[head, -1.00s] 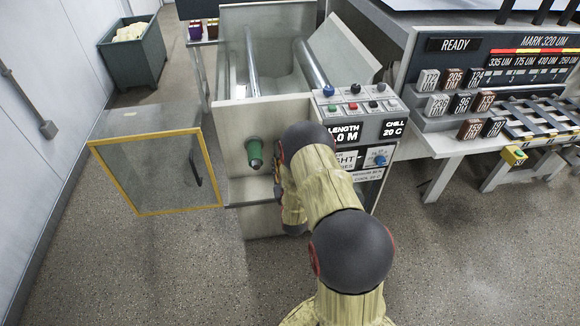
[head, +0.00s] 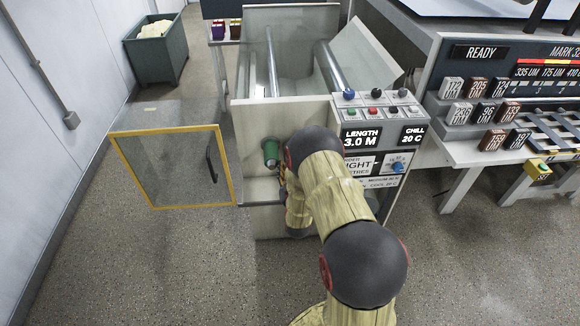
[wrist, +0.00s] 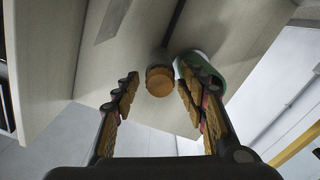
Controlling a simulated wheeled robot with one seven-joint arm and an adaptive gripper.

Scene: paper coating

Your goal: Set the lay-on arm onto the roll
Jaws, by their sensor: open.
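The green roll (head: 270,152) sticks out from the pale front panel of the machine in the head view, just left of my arm. In the wrist view the roll's green and white end (wrist: 205,62) is partly behind the right finger. A dark bar, which looks like the lay-on arm (wrist: 176,22), runs down the panel beside the roll. A dark knob with a tan end face (wrist: 159,82) sits at its lower end. My gripper (wrist: 158,73) is open, with the knob in the gap between its fingertips. Contact cannot be told. My arm mostly hides the gripper in the head view.
An open yellow-framed guard door (head: 176,207) stands left of the machine. The control panel (head: 375,112) with buttons is to the right, beside a bench with several labelled blocks (head: 453,87). A grey bin (head: 155,52) stands at the back left. The near floor is clear.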

